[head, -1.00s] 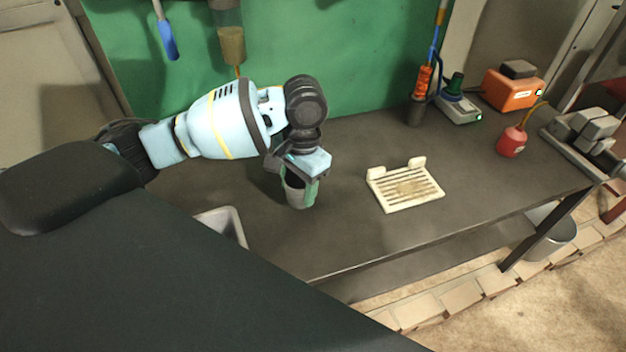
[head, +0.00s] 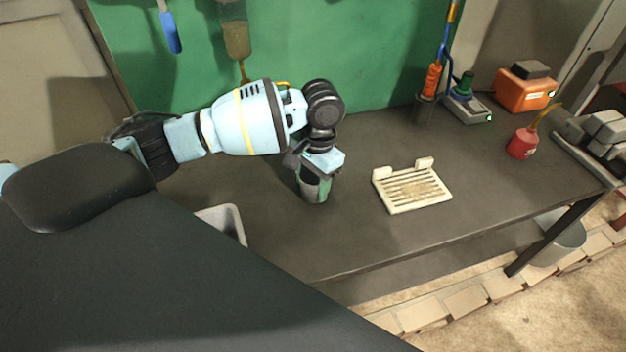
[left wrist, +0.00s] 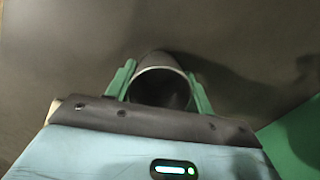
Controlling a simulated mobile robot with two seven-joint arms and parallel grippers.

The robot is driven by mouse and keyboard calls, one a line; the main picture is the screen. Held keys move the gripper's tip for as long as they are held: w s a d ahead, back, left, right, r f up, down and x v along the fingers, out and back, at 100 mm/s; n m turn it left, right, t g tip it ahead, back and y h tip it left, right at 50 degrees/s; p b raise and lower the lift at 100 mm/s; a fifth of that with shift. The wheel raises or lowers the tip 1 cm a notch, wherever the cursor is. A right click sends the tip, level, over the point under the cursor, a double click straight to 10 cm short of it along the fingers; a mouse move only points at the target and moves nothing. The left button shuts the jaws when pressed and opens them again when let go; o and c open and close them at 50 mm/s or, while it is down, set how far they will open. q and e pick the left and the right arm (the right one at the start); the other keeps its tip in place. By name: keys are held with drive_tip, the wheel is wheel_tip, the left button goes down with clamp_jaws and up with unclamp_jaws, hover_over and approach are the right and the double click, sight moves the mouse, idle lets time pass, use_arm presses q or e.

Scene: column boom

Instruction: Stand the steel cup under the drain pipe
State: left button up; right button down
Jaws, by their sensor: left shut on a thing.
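The steel cup (head: 314,190) is upright over the dark bench, left of a cream slotted tray. My left gripper (head: 316,178) points down and is shut on the cup, its green fingers on either side. I cannot tell whether the cup's base touches the bench. In the left wrist view the cup (left wrist: 162,92) shows its round rim and dark inside between the fingers (left wrist: 160,85). On the green wall behind my arm hangs a clear bowl of brown liquid (head: 237,40) with a thin yellowish pipe (head: 243,70) below it, its lower part hidden by my arm. My right gripper is not in view.
The cream slotted tray (head: 415,190) lies right of the cup. Farther right are an orange-handled tool (head: 432,80), an orange box (head: 525,92), a red oil can (head: 522,144) and a grey vise-like block (head: 600,135). A pale metal basin (head: 232,224) is at left. The front middle bench is clear.

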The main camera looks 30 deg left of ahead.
use_arm(q)
drive_tip(key=o, duration=1)
drive_tip(key=shift+o, duration=0.3)
wheel_tip(320, 180, up, 12)
drive_tip(key=w, duration=0.1)
drive_tip(key=shift+w+d+p, duration=0.2)
drive_tip(key=shift+p, duration=0.25)
